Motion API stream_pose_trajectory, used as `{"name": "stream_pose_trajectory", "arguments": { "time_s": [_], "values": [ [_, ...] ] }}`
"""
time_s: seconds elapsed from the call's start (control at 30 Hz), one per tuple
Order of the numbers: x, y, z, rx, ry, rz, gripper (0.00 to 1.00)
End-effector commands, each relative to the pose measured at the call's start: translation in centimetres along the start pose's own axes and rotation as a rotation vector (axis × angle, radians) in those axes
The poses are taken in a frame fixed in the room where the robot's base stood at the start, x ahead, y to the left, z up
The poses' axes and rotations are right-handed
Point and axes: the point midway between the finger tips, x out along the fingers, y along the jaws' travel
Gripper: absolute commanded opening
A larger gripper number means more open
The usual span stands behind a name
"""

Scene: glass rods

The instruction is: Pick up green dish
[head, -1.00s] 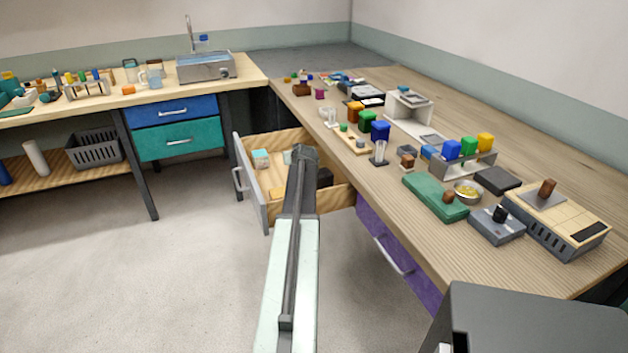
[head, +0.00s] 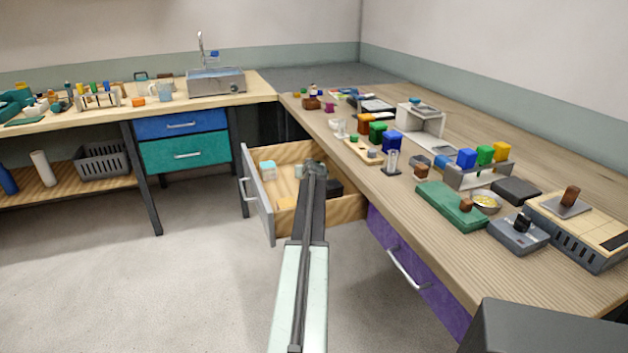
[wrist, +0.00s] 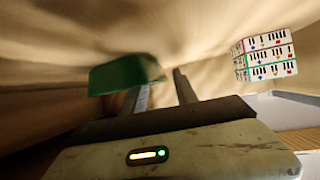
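The green dish (wrist: 125,75) shows in the wrist view, blurred, at the far end of my left finger and reaching out to its left. It covers that fingertip, and I cannot tell whether they touch. My gripper (wrist: 160,82) has its two fingers apart, with a gap between them. In the head view the end of my arm (head: 314,170) is over the open wooden drawer (head: 284,152). I cannot make out the dish in the head view; my arm hides part of the drawer.
A patterned box (wrist: 265,54) stands to the right in the wrist view. A pale blue-topped block (head: 267,171) and a dark block (head: 334,188) lie in the drawer. The workbench (head: 345,165) beside it is crowded. The floor (head: 200,280) at left is clear.

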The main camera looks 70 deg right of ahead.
Motion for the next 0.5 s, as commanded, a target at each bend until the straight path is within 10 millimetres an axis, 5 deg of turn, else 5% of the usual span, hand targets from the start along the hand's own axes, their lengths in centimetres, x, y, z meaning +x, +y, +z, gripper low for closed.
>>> {"name": "stream_pose_trajectory", "arguments": {
  "time_s": [0.17, 0.3, 0.5],
  "values": [
    [0.08, -0.05, -0.06, 0.0, 0.0, 0.0, 0.35],
    [0.07, -0.07, -0.07, -0.001, 0.0, 0.0, 0.01],
    [0.06, -0.1, -0.05, -0.001, -0.001, -0.001, 0.0]
  ]
}}
